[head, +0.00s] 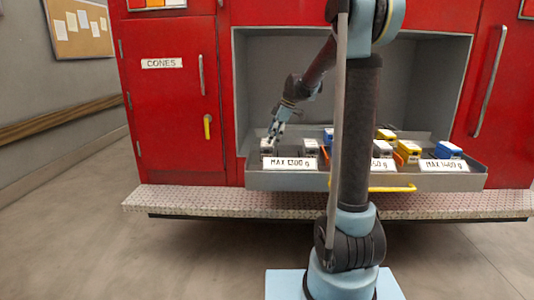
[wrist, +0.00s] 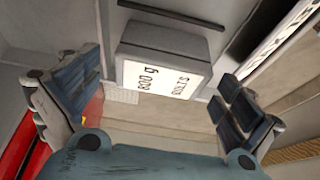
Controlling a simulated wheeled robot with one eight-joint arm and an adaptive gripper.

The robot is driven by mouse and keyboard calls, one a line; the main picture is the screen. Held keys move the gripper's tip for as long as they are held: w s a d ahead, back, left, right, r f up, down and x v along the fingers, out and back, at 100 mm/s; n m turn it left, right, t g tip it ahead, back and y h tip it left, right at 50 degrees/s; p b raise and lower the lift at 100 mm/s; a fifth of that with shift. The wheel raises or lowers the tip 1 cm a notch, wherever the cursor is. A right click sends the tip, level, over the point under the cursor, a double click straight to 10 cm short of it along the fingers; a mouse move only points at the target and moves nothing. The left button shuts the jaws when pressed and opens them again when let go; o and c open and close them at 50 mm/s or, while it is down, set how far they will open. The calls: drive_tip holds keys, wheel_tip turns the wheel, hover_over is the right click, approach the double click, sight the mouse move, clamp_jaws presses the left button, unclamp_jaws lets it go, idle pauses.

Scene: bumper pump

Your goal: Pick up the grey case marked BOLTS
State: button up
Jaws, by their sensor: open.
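The grey case marked BOLTS (wrist: 165,65) lies ahead of my gripper in the wrist view. Its white label reads 800 g and BOLTS, turned sideways. My gripper (wrist: 158,85) is open, with one finger to the left of the case and one to the right. Nothing is gripped. In the head view my gripper (head: 276,138) is low over the left end of the pull-out tray (head: 365,181), by the leftmost grey case (head: 267,146). The head view is too small to read the case labels.
A second grey case (head: 310,146) stands to the right in the tray. Yellow cases (head: 408,150) and a blue case (head: 449,150) stand farther right. The tray front carries weight-limit labels and a yellow handle (head: 385,188). Red compartment walls flank the recess.

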sight(267, 150)
drive_tip(key=shift+x, duration=3.15)
drive_tip(key=shift+s, duration=0.15)
drive_tip(key=c, duration=1.5)
